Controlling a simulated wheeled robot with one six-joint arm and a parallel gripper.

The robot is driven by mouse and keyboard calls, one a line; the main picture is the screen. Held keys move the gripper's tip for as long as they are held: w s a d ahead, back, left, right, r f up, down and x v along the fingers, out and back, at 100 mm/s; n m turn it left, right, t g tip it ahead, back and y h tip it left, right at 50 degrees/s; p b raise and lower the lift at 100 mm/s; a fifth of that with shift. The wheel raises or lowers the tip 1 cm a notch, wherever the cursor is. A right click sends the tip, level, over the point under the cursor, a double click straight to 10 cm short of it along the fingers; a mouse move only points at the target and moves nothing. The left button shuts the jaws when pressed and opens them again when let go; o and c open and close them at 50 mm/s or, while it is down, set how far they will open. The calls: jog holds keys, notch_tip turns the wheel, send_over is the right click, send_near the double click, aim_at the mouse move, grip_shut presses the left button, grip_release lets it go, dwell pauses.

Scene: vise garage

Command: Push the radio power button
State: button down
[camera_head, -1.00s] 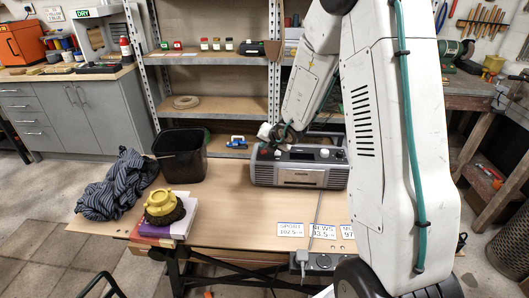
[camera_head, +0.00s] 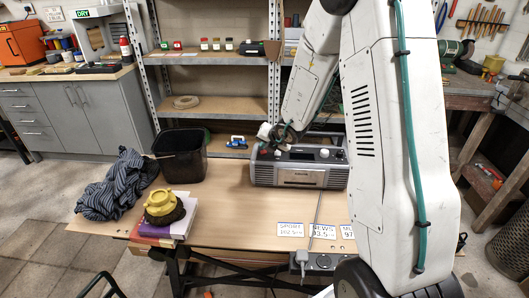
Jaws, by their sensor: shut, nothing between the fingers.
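The radio (camera_head: 298,173) is a grey and silver box with a dark top. It stands on the wooden table, near its back edge, in the head view. My gripper (camera_head: 271,141) is small in the picture, at the top left corner of the radio. It is shut, with nothing seen in it. I cannot tell whether it touches the radio. The power button cannot be made out. My arm covers the space right of the radio.
A black bin (camera_head: 181,157), a striped cloth (camera_head: 119,185) and a yellow-topped object (camera_head: 164,206) on books are on the left. Frequency cards (camera_head: 291,230) lie in front of the radio. A socket block (camera_head: 318,263) is at the front edge. Shelves (camera_head: 220,104) stand behind.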

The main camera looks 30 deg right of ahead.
aim_at(265, 153)
jog(key=shift+f, duration=0.15)
dwell(0.7)
jog(key=shift+w+f, duration=0.1)
jog(key=shift+f, duration=0.2)
jog(key=shift+f, duration=0.45)
dwell(0.7)
jog(key=shift+r, duration=0.9)
jog(key=shift+r, duration=0.1)
jog(key=shift+r, duration=2.4)
